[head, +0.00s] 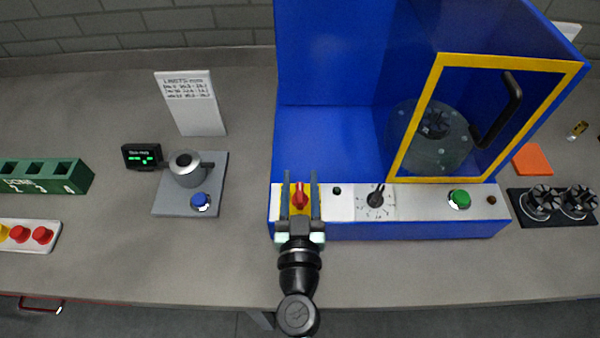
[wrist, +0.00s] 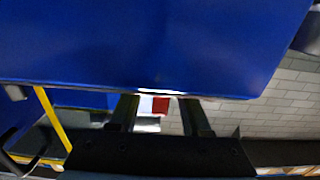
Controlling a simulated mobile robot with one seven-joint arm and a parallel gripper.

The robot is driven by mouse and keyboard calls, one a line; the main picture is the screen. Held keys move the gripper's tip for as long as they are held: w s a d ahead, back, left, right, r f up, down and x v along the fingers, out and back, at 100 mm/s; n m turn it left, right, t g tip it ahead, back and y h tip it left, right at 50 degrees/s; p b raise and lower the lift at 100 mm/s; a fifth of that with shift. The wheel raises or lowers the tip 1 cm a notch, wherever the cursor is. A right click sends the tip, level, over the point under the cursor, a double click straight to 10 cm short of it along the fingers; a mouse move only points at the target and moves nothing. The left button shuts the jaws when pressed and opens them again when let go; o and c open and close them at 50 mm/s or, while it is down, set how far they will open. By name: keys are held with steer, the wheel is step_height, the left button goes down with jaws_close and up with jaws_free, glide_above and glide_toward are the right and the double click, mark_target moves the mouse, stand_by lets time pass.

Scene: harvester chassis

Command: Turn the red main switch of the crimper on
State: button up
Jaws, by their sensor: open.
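The red main switch (head: 299,194) sits on a yellow plate at the left end of the crimper's (head: 330,145) white front panel. Its red handle runs away from me, roughly up and down in the head view. My gripper (head: 300,190) is open, with one finger on each side of the switch. I cannot tell whether either finger touches it. In the wrist view my gripper (wrist: 159,108) shows both fingers apart below a large blue surface. A small red patch shows between them; I cannot tell if it is the switch.
On the panel to the right are a small black button (head: 337,191), a black dial (head: 377,195) and a green button (head: 459,199). The yellow-framed guard door (head: 411,118) rises behind. A grey plate (head: 215,190) with a blue button stands left. Bench between is clear.

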steer(key=shift+w, duration=0.55)
jaws_close()
